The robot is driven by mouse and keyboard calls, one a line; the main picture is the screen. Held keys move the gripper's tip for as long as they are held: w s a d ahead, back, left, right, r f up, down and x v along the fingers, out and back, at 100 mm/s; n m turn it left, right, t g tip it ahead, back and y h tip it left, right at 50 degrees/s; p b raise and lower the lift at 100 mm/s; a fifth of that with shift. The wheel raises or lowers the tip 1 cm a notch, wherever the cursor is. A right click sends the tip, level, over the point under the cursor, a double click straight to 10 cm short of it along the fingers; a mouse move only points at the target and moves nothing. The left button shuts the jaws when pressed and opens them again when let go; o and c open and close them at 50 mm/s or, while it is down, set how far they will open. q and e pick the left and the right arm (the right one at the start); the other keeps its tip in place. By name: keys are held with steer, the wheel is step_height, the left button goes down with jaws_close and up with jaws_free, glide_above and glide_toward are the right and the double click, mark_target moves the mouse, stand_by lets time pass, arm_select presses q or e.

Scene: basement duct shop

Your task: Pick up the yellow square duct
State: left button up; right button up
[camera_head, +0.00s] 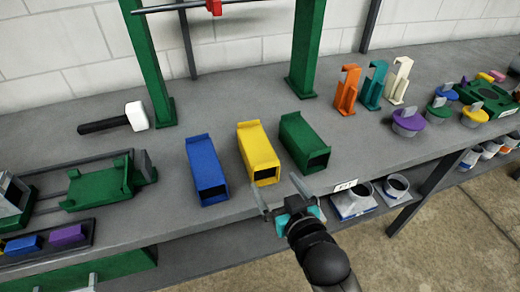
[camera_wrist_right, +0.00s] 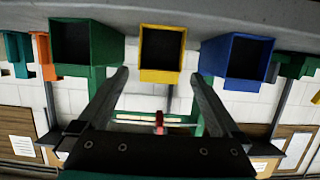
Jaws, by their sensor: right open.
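The yellow square duct (camera_head: 258,153) lies on the grey bench between a blue square duct (camera_head: 206,168) and a green square duct (camera_head: 300,142), its open end facing me. In the right wrist view the yellow duct (camera_wrist_right: 163,52) is upside down in the picture, ahead of and between my fingers. My right gripper (camera_head: 279,196) is open and empty just off the bench's front edge, in front of the yellow and green ducts and apart from them. My left gripper is not in view.
A green post (camera_head: 307,50) stands behind the ducts, another (camera_head: 147,55) further left. A mallet (camera_head: 115,118) lies at left near a green fixture (camera_head: 95,186). Orange, teal and white brackets (camera_head: 347,90) stand right. Bare bench (camera_head: 225,119) lies behind the ducts.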

mark_target(267, 172)
steer(key=b+x, duration=0.1)
steer(key=x, duration=0.6)
steer(key=shift+w+a+f+b, duration=0.2)
steer(key=shift+w+b, duration=0.15)
steer(key=shift+w, duration=0.25)
steer(key=shift+b+x, duration=0.7)
steer(key=shift+x, duration=1.7)
steer(key=shift+r, duration=0.15)
steer(key=shift+c, duration=0.2)
steer(key=c, duration=1.2)
steer(key=shift+c, duration=0.4)
steer(key=shift+r, duration=0.15)
